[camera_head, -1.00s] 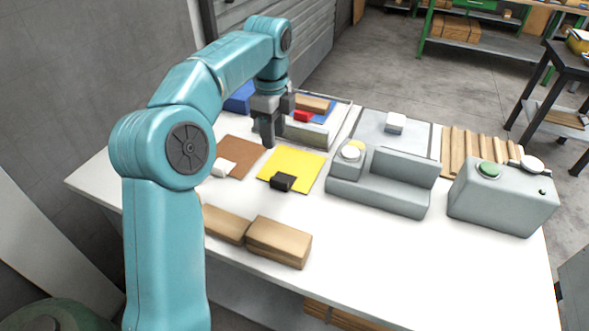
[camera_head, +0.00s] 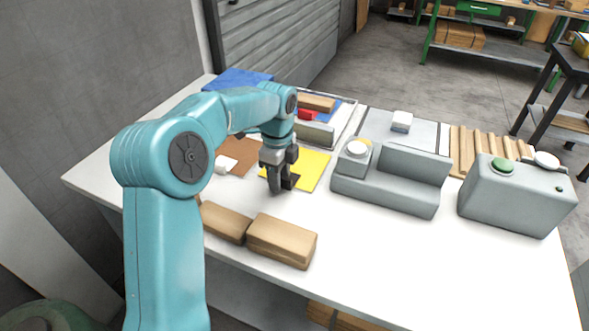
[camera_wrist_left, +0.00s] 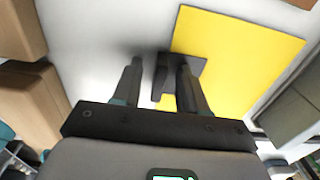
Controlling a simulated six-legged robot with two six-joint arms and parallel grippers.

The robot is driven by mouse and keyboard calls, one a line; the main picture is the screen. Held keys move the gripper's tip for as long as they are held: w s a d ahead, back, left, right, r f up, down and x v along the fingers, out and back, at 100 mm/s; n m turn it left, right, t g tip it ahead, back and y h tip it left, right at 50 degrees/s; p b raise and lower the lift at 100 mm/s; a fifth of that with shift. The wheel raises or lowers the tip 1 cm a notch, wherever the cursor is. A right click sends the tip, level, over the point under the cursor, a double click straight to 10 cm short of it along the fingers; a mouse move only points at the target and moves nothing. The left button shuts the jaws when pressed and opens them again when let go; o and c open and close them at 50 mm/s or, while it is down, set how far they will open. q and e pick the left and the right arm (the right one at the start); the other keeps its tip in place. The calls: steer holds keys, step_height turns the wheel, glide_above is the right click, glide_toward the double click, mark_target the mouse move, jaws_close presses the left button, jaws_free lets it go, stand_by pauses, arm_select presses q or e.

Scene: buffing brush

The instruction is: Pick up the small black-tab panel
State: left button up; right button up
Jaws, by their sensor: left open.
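The small panel is a flat yellow sheet (camera_head: 312,168) lying on the white table, with a black tab (camera_head: 292,181) at its near edge. My left gripper (camera_head: 280,187) is open, pointing down at the tab and hiding part of it. In the left wrist view the yellow panel (camera_wrist_left: 240,55) fills the upper right. The dark tab (camera_wrist_left: 160,72) shows between my two open fingers (camera_wrist_left: 159,85), and part of it runs behind the right finger. I cannot tell how far the fingertips reach down beside it. My right gripper is not in view.
Two cardboard-coloured blocks (camera_head: 281,240) lie just in front of the gripper. A brown panel with a white tab (camera_head: 227,164) lies to the left. A grey stepped fixture (camera_head: 392,182) and a grey box with a green button (camera_head: 517,196) stand to the right. The front right table is clear.

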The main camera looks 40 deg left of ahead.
arm_select(q)
jaws_close()
steer(key=shift+r, duration=0.1)
